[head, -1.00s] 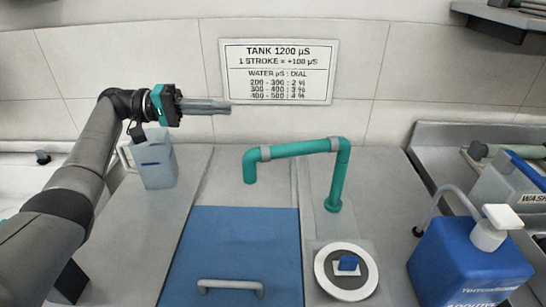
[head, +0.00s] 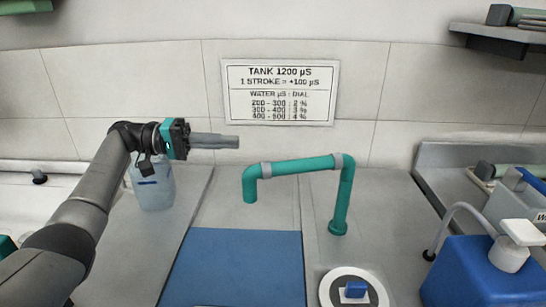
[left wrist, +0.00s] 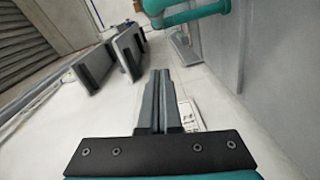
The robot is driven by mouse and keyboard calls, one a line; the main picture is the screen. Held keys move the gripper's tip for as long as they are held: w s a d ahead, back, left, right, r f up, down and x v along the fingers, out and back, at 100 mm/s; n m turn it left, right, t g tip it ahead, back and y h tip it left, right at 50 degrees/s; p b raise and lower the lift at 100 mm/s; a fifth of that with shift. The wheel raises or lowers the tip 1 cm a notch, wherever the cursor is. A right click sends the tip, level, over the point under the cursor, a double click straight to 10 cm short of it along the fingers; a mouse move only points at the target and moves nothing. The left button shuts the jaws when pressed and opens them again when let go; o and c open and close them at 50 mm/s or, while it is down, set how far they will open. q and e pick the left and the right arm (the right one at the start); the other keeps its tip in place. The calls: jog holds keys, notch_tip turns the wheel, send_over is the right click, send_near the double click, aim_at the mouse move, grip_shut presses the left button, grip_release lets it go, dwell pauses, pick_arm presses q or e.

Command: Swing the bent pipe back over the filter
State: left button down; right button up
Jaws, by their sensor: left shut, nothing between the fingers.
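The teal bent pipe (head: 305,165) rises from its post base on the counter. Its arm runs left and turns down to a free end above the counter, behind the blue panel. In the left wrist view the pipe (left wrist: 190,16) crosses the top, apart from the fingers. My left gripper (head: 238,142) is shut and empty, just left of and slightly above the pipe's down-turned end. It also shows in the left wrist view (left wrist: 160,72). A round white-rimmed fitting (head: 327,291) with a blue knob sits in front of the post; I cannot tell if it is the filter. My right gripper is not in view.
A translucent container (head: 152,190) stands behind my left arm. A blue panel (head: 240,262) lies in front of the pipe. A blue jug (head: 480,275) with a pump top stands at the right. A sign (head: 278,92) hangs on the back wall.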

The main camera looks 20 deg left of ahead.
pick_arm(q)
jog(key=d+f, duration=0.1)
jog(key=d, duration=0.9)
jog(key=shift+s+d+b, duration=0.25)
jog(key=shift+s+b, duration=0.05)
jog(key=shift+s, duration=0.05)
jog(key=shift+f, duration=0.1)
jog(key=shift+d, duration=0.1)
